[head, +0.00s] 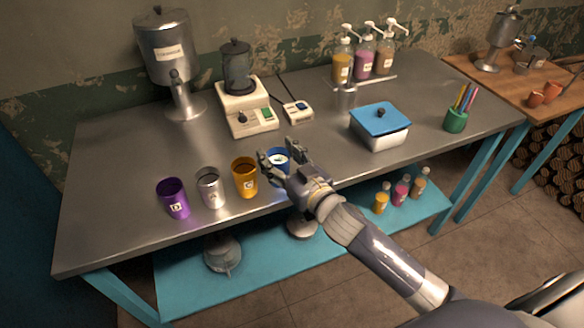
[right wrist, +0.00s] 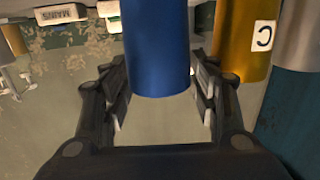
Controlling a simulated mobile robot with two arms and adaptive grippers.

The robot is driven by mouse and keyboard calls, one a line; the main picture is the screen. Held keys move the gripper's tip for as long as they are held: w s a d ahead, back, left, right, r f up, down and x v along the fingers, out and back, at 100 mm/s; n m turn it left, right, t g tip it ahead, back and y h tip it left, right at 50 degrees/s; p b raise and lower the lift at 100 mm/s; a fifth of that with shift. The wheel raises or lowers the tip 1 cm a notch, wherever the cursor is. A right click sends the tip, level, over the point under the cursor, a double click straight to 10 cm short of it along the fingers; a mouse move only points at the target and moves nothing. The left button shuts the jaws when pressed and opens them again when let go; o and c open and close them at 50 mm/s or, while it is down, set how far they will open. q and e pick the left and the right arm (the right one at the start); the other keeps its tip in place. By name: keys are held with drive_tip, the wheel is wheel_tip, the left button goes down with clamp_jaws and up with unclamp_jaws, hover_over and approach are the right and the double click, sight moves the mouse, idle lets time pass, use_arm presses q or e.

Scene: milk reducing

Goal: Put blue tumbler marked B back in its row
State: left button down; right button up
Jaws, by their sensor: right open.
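The blue tumbler (head: 278,155) stands upright near the front edge of the steel table, at the right end of a line of tumblers, partly hidden by my right gripper (head: 274,163). In the right wrist view the blue tumbler (right wrist: 157,50) is between the two spread fingers of my right gripper (right wrist: 163,95). The fingers are open on either side of it. Its letter is not visible. To its left stand an orange-yellow tumbler marked C (head: 245,178), a silver tumbler (head: 210,187) and a purple tumbler marked D (head: 173,199). My left gripper is not in view.
Behind stand a blender (head: 244,105), a small switch box (head: 298,111), a metal dispenser (head: 167,55), a blue-lidded box (head: 380,126), a steel cup (head: 346,97), pump bottles (head: 363,58) and a green pen cup (head: 456,120).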

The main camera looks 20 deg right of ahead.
drive_tip(key=b+v, duration=0.1)
drive_tip(key=v, duration=1)
drive_tip(key=shift+s+b, duration=0.3)
drive_tip(key=shift+s, duration=0.05)
drive_tip(key=shift+d, duration=0.1)
